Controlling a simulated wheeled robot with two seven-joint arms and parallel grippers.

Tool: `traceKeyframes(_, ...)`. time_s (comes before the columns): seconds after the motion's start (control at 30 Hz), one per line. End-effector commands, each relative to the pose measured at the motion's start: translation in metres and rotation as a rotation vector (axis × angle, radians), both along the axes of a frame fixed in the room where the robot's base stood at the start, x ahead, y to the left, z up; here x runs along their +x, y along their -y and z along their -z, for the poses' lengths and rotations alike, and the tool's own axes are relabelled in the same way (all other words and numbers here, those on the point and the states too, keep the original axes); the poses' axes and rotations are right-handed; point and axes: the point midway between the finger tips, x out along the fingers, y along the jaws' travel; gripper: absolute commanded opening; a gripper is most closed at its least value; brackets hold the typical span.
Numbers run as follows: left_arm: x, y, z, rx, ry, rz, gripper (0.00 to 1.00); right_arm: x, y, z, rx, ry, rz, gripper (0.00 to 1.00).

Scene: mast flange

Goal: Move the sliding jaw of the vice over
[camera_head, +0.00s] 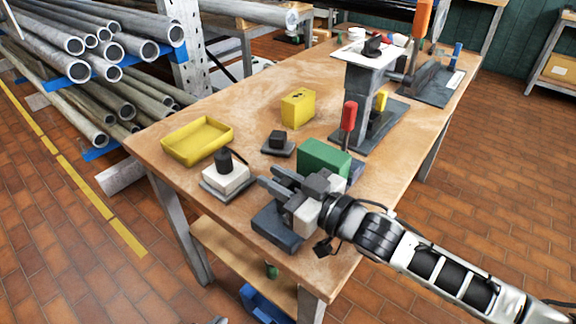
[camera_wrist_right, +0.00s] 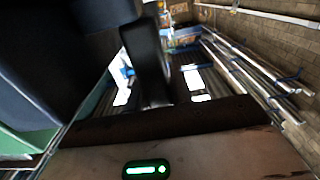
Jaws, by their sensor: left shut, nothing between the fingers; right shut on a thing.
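The vice stands at the near right edge of the bench, with a blue-grey base (camera_head: 277,228) and a green block (camera_head: 325,158) beside my gripper. My right gripper (camera_head: 276,184) reaches over the base from the right, with its dark fingers pointing left. It is shut on a part of the vice, apparently the sliding jaw, which the gripper mostly hides. In the right wrist view a black finger (camera_wrist_right: 148,62) stands beside a large dark form at the upper left, and the green block (camera_wrist_right: 25,142) shows at the left edge.
A white block with a black knob (camera_head: 225,175) stands close left of my fingers. A small dark block (camera_head: 278,141), a yellow tray (camera_head: 197,141) and a yellow block (camera_head: 297,108) lie beyond. A red-handled tool (camera_head: 348,117) rises behind the green block. Pipe racks stand at left.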

Motion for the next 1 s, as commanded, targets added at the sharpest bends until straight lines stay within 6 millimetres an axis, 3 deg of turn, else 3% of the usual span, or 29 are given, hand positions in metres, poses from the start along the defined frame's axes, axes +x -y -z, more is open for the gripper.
traceKeyframes(0.27,0.003,0.001,-0.002,-0.007,0.008,-0.009,0.0,-0.006,-0.004,0.001,0.0,-0.002,-0.008,0.0)
traceKeyframes(0.3,0.004,0.001,-0.002,-0.007,0.009,-0.01,0.0,-0.006,-0.004,0.001,0.001,-0.002,-0.009,0.27)
traceKeyframes(0.37,0.005,0.0,-0.003,-0.006,0.011,-0.009,0.0,-0.006,-0.004,0.001,0.001,-0.002,-0.009,0.44)
traceKeyframes(0.83,0.006,-0.001,-0.003,-0.003,0.011,-0.008,0.0,-0.005,-0.001,0.001,0.001,-0.001,-0.003,0.44)
traceKeyframes(1.0,0.006,-0.001,-0.001,-0.001,0.011,-0.006,0.0,-0.017,0.016,0.002,-0.001,-0.002,-0.003,0.44)
